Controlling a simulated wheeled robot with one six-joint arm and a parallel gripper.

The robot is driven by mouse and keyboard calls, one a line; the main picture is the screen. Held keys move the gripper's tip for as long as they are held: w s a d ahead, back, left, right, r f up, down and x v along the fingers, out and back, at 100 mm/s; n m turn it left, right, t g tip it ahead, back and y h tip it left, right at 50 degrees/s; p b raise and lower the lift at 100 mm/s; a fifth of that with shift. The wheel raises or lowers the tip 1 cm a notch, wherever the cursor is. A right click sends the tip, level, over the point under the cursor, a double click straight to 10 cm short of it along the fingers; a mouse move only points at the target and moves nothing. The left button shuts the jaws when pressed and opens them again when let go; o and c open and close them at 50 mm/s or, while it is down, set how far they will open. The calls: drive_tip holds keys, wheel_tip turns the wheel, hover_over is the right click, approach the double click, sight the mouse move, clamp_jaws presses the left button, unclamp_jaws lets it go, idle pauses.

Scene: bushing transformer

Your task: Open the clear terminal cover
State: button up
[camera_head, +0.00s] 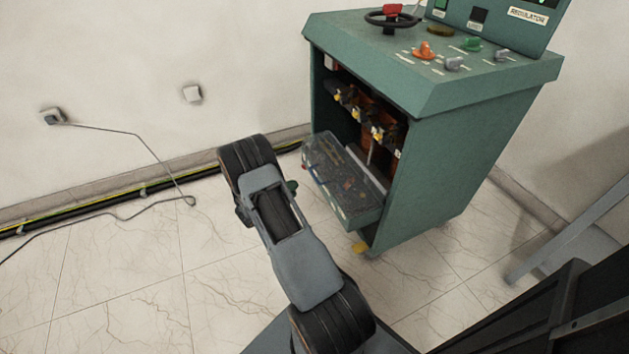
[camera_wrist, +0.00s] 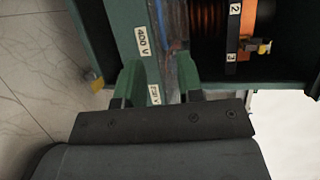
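The clear terminal cover (camera_head: 345,172) is at the lower front of the green cabinet (camera_head: 440,165). It leans outward from the opening, with terminals and wires dimly visible through it. My gripper is mostly hidden behind my arm in the head view; a small green part of it (camera_head: 292,186) shows at the cover's left side. In the wrist view my gripper (camera_wrist: 157,80) has its two green fingers apart. Between and beyond them run a green strip (camera_wrist: 126,22) with 400 V and 230 V labels and the clear cover's edge (camera_wrist: 170,40). I cannot tell whether the fingers touch it.
Orange coils with yellow terminals (camera_head: 377,132) sit inside the open cabinet above the cover. A black wheel (camera_head: 392,17) and knobs are on its top. A yellow-green cable (camera_head: 110,197) runs along the wall.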

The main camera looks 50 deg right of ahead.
sight(314, 175)
drive_tip(key=d, duration=0.4)
drive_tip(key=d+f+b, duration=0.1)
drive_tip(key=d, duration=0.3)
drive_tip(key=d+f+b, duration=0.1)
drive_tip(key=d, duration=0.3)
drive_tip(key=shift+d+f, duration=0.1)
drive_tip(key=shift+f, duration=0.05)
clamp_jaws()
